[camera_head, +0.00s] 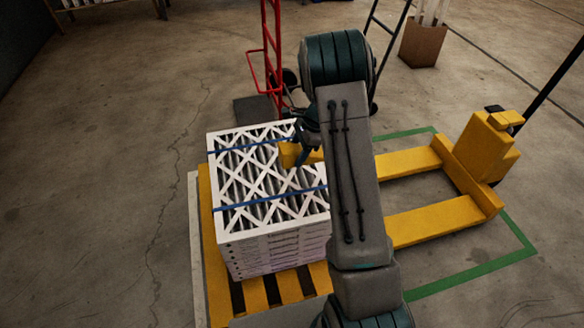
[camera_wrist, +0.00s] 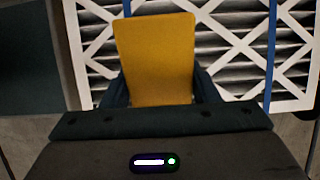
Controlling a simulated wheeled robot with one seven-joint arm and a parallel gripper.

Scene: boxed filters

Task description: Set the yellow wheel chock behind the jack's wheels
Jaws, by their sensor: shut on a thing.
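The yellow wheel chock (camera_head: 290,154) is in my gripper (camera_head: 306,148), over the far right part of the boxed filter stack. In the wrist view the chock (camera_wrist: 156,60) is a flat yellow face between the two dark fingers of my gripper (camera_wrist: 155,90), which is shut on it. The white filters lie below it. The yellow pallet jack (camera_head: 440,215) stands to the right on the floor, partly hidden by my arm. Its forks point left, toward the stack. I cannot make out its wheels clearly.
The strapped filter stack (camera_head: 270,215) sits on a yellow pallet (camera_head: 270,292). A red hand truck (camera_head: 272,60) stands behind it. Green floor tape (camera_head: 480,268) surrounds the jack. A cardboard box (camera_head: 422,43) stands at the back right. The floor at left is clear.

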